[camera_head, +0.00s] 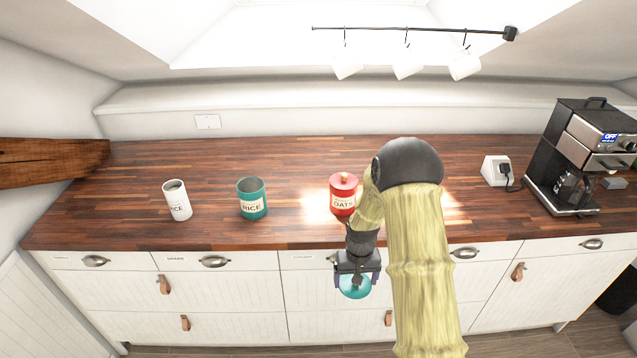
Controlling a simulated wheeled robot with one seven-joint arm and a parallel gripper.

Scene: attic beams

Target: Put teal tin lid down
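My gripper (357,279) is in front of the counter's front edge, over the drawer fronts in the picture. It is shut on the teal tin lid (355,291), a round teal disc at its fingertips. The knob of the lid is hidden by the fingers. The teal tin (252,205), labelled RICE, stands upright and open on the wooden counter (130,215), to the left of my gripper. The red tin (343,200), labelled OATS, has its red lid on and stands just behind my arm.
An open white tin (177,205) stands left of the teal tin. A coffee machine (583,155) and a white socket block (495,169) are at the right. White mugs (407,64) hang from a rail above. Bare counter lies between the teal and red tins.

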